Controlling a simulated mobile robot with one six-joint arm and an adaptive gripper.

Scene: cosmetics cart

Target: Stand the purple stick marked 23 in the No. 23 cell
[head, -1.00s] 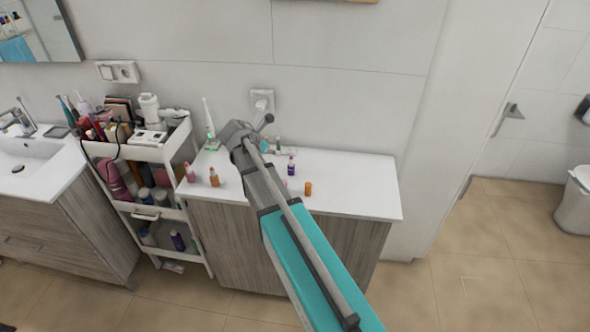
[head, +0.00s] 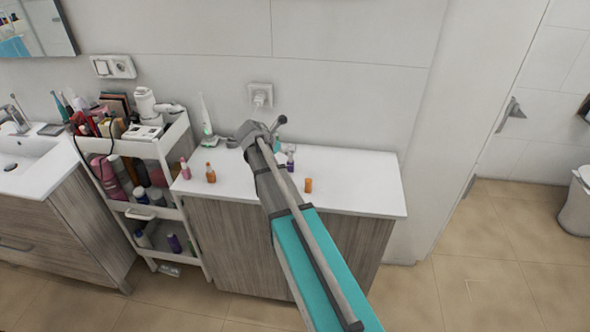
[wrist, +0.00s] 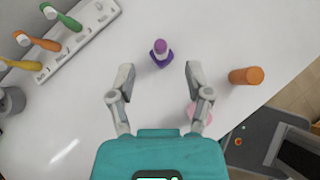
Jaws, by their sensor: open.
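A small purple stick (wrist: 160,53) stands on the white counter beyond my gripper (wrist: 160,70) in the wrist view. It lies ahead of the gap between the fingers, which do not touch it. My gripper is open and empty. The purple stick also shows in the head view (head: 291,160), just right of my arm; its marking is too small to read. A white strip with small labels (wrist: 73,57) lies at the upper left of the wrist view, with green, orange and yellow pieces along it. I cannot tell which cell is No. 23.
An orange cylinder (wrist: 246,75) stands right of the purple stick. A pink item (wrist: 200,112) is partly hidden by the right finger. A pink bottle (head: 185,168) and an orange bottle (head: 210,173) stand on the counter's left. A loaded cart (head: 150,213) stands left of the counter.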

